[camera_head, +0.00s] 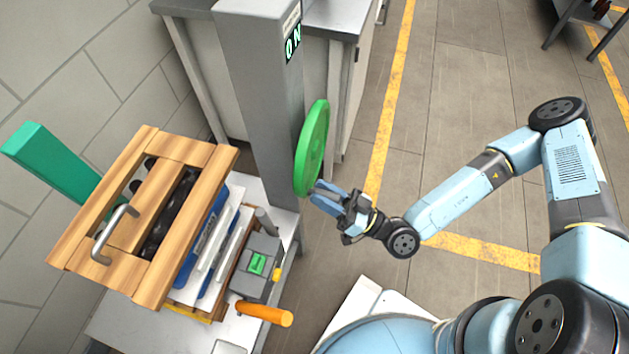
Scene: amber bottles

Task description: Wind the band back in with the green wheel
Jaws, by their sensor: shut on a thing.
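The green wheel (312,148) is a disc seen nearly edge-on, mounted on the right side of a grey post (258,100). My gripper (318,192) reaches in from the right to the wheel's lower rim. Its blue fingers are shut on that rim. The fingers hide a little of the rim's lower edge. I cannot make out a band for certain in this view.
Left of the post, a bench holds a wooden crate (72,243) with a metal handle, blue and white flat items, a grey device (257,266) with a green button, and an orange handle (263,313). A teal bar (50,163) sticks out left. Floor right of the wheel is clear.

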